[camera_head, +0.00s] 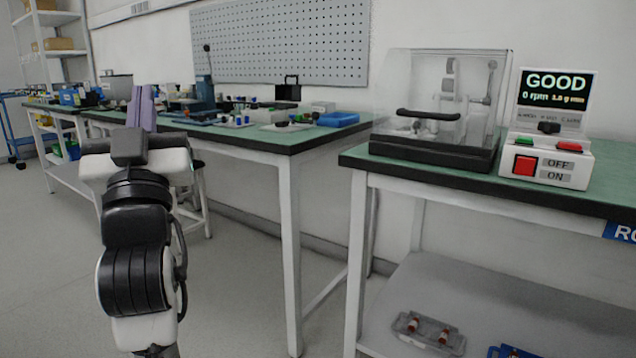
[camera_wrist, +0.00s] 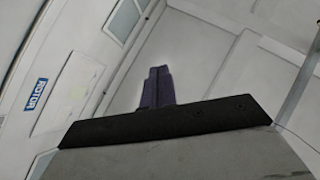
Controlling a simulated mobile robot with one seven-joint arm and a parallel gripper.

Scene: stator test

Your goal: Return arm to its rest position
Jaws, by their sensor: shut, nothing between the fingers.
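My arm rises at the left of the head view. My gripper (camera_head: 147,92) points upward there, its purple-grey fingers close together, in front of the far workbench. In the wrist view the fingers of my gripper (camera_wrist: 157,72) stand pressed together with nothing between them. Behind them are only the pale wall and ceiling. No object is in the gripper or touching it.
A green-topped bench (camera_head: 300,138) with several small parts and a blue tray (camera_head: 337,119) stands behind my arm. A nearer bench (camera_head: 440,177) at right bears a clear-covered test machine (camera_head: 432,145) and a control box (camera_head: 548,165) whose display (camera_head: 556,86) reads GOOD, 0 rpm.

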